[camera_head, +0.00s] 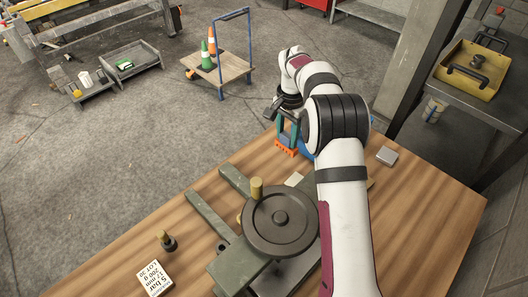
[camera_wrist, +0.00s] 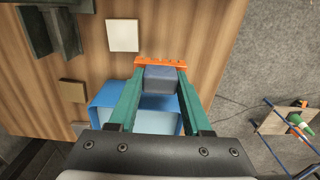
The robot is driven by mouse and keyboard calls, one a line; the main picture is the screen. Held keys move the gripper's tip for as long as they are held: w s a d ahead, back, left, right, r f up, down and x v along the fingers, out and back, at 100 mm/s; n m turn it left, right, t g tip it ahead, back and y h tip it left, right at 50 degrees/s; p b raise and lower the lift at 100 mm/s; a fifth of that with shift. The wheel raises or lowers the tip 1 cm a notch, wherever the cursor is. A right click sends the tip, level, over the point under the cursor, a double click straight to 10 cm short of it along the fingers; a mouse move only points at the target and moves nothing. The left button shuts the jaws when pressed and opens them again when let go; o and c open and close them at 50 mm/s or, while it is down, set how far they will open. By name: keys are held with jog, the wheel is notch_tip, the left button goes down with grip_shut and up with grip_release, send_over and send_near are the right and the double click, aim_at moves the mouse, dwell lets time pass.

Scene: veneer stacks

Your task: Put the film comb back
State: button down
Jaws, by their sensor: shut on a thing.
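The film comb has an orange toothed strip (camera_wrist: 160,62) and a grey-blue block-shaped handle (camera_wrist: 160,79). My gripper (camera_wrist: 161,84) has teal fingers, one on each side of the handle, and is shut on it. In the head view the comb (camera_head: 286,150) hangs below my gripper (camera_head: 289,132) at the far edge of the wooden bench, its orange strip lowest. A blue open-looking box (camera_wrist: 118,95) shows beneath the fingers in the wrist view. In the head view it is mostly hidden by my arm. I cannot tell whether the comb touches the box.
A dark press with a handwheel (camera_head: 280,219) stands on the wooden bench (camera_head: 425,235). A pale square (camera_wrist: 123,35) and a small brown block (camera_wrist: 72,93) lie near the box. A printed label card (camera_head: 154,279) and a knobbed piece (camera_head: 168,241) lie front left. Floor lies beyond the bench edge.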

jog(key=shift+w+a+f, duration=0.4)
jog(key=shift+a+f, duration=0.7)
jog(key=shift+f, duration=0.3)
jog(key=shift+w+a+f, duration=0.45)
jog(key=shift+a+f, duration=0.65)
jog(key=shift+f, duration=0.25)
jog(key=shift+w+a+f, duration=0.4)
jog(key=shift+a+f, duration=0.7)
jog(key=shift+f, duration=0.3)
jog(key=shift+f, duration=0.1)
jog(key=shift+c, duration=1.7)
grip_release()
notch_tip(320, 180, up, 12)
